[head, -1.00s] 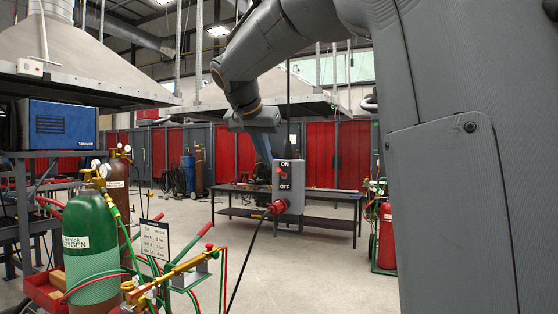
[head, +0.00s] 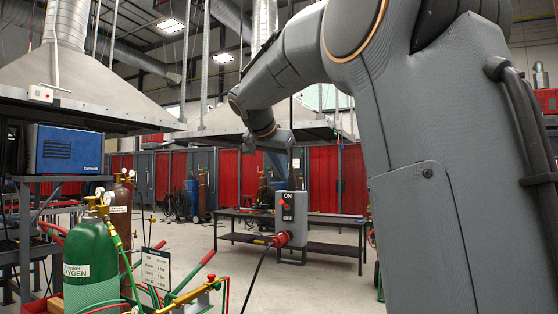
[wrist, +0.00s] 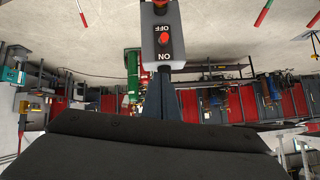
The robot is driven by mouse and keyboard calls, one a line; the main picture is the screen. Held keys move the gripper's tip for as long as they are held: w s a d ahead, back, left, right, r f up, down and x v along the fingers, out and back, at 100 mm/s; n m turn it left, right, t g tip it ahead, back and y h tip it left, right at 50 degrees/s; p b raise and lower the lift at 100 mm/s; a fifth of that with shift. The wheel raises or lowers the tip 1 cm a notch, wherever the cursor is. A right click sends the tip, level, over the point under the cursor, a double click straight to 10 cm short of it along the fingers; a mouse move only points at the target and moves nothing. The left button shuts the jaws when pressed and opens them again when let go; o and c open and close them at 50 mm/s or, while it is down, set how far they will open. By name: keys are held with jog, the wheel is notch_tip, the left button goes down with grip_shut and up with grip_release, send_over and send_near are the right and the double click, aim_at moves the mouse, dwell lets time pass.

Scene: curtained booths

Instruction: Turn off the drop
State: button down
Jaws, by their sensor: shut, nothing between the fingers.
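The drop is a grey switch box (head: 290,213) hanging on a thin line in the middle of the head view. Its face reads ON at the top and OFF at the bottom, with a small red switch knob (wrist: 164,39) between the words. I cannot tell which way the knob is set. A red plug (head: 281,240) with a black cable sits at its lower end. My gripper (wrist: 170,88) is shut and empty. In the upside-down wrist view its blue-grey fingers reach toward the ON end of the box; contact cannot be told. In the head view the fingers are hard to make out.
A low dark metal table (head: 325,219) stands behind the box. A green oxygen cylinder (head: 88,245) and a small sign (head: 155,268) stand at the front left. A blue welder (head: 64,149) is on a rack at left. Grey hoods hang overhead.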

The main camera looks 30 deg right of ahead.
aim_at(284, 204)
notch_tip(284, 204, down, 7)
jog(key=w+d+p, duration=0.1)
jog(key=w+p, duration=0.1)
jog(key=p, duration=0.1)
jog(key=shift+r, duration=0.15)
